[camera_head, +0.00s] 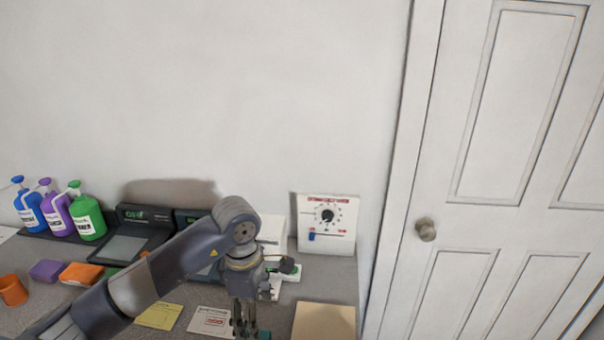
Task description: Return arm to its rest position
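My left arm comes in from the lower left and bends downward over the counter. My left gripper (245,320) hangs pointing down near the counter's front, at the bottom edge of the picture. Its dark fingers are small and partly cut off, so I cannot tell whether they are open or shut. A small teal thing shows by the fingertips; I cannot tell whether it is touched. My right gripper is not in view.
A white panel (328,224) with a dial and blue slider stands against the wall. A tan box (324,322) lies right of the gripper. Blue, purple and green bottles (87,217), dark scales (122,248) and an orange cup (13,290) are left. A white door (500,200) is right.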

